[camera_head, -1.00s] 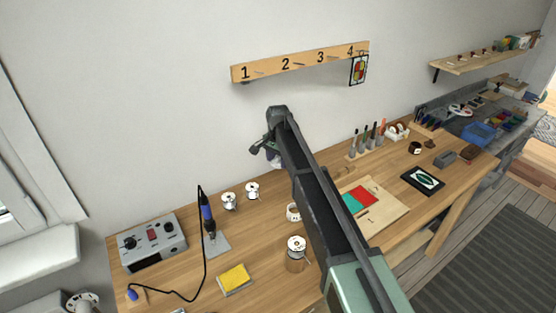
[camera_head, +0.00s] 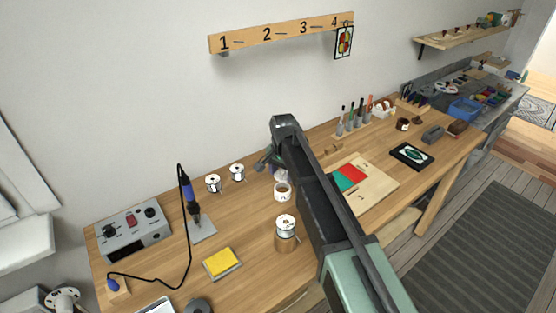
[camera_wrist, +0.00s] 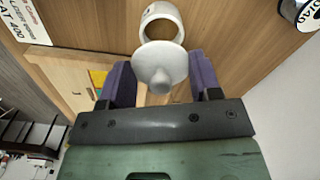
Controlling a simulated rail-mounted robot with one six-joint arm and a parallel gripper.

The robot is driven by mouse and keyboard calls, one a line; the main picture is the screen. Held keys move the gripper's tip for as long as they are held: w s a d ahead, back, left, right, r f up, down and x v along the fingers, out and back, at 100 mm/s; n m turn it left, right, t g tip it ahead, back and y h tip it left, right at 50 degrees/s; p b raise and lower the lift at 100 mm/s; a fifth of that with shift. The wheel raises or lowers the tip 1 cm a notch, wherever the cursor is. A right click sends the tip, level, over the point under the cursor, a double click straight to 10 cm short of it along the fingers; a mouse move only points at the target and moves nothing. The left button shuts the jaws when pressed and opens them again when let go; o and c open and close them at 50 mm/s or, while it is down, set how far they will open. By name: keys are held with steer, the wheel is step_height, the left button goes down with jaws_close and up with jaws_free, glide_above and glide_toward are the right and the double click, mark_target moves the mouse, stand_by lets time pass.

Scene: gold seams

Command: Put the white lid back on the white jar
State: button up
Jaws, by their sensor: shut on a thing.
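The white jar (camera_head: 283,191) stands open on the wooden bench, just below the end of my arm in the head view. In the wrist view the open jar (camera_wrist: 161,20) shows at the top, with its round mouth and inside visible. My gripper (camera_wrist: 161,76) is shut on the white lid (camera_wrist: 161,66), a round disc with a knob, held between two purple fingers. The lid overlaps the near edge of the jar in the wrist view; I cannot tell whether they touch. In the head view my gripper (camera_head: 270,164) is partly hidden by my arm, and the lid cannot be made out.
A board with coloured glass (camera_head: 375,190) lies right.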

mark_target(282, 175)
step_height(282, 175, down, 4)
steer(key=b, duration=0.4)
steer(key=shift+f+b, duration=0.2)
steer(key=shift+b, duration=0.1)
stand_by(1.0)
steer(key=shift+f+b, duration=0.3)
steer(key=shift+f+b, duration=0.3)
stand_by(0.6)
steer(key=o, duration=1.2)
steer(key=shift+r, duration=0.15)
